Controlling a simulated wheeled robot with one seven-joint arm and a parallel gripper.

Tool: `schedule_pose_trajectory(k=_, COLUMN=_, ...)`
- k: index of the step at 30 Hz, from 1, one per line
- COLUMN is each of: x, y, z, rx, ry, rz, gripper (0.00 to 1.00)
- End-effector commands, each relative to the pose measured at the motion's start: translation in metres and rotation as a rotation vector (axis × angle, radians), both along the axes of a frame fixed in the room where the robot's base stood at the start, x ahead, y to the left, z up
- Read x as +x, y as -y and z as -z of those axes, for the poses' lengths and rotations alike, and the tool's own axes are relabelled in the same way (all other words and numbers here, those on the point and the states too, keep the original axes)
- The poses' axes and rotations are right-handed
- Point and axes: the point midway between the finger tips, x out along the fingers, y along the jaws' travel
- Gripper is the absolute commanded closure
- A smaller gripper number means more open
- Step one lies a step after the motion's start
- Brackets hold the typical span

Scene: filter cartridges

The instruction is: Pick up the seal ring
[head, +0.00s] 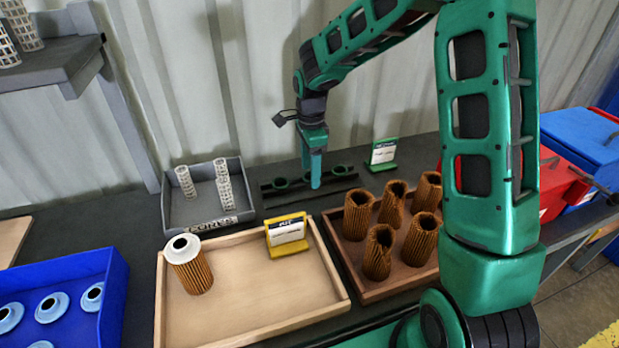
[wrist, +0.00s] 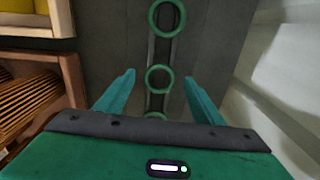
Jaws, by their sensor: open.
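Green seal rings sit in a row on a dark rack (head: 268,192) at the back of the bench. In the head view one ring (head: 280,183) is at the rack's left and another ring (head: 338,170) at its right. My gripper (head: 313,183) points down over the middle of the rack and hides part of it. In the wrist view the gripper (wrist: 160,90) is open, with its two fingers apart on either side of a middle ring (wrist: 159,78). A far ring (wrist: 167,18) lies beyond the fingers, and a near ring (wrist: 155,115) is partly hidden by the gripper body. Nothing is held.
A green-framed sign (head: 383,153) stands right of the rack. A grey tray (head: 180,215) with white mesh tubes is left. A wooden tray (head: 330,290) holds a capped brown filter; a brown tray (head: 375,293) holds several pleated filters. A blue bin (head: 115,285) is front left.

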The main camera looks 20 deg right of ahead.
Motion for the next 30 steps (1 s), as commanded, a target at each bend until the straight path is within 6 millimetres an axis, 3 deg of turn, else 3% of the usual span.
schedule_pose_trajectory(k=20, x=0.0001, y=0.0000, z=0.0047, rx=0.000, ry=0.001, rz=0.000, gripper=0.38)
schedule_pose_trajectory(k=21, x=0.0001, y=-0.0001, z=0.0047, rx=0.000, ry=0.000, rz=0.000, gripper=0.40)
schedule_pose_trajectory(k=26, x=0.0001, y=0.0000, z=0.0047, rx=0.000, ry=0.000, rz=0.000, gripper=0.79)
schedule_pose_trajectory(k=30, x=0.0001, y=0.0000, z=0.0046, rx=0.000, ry=0.000, rz=0.000, gripper=0.81)
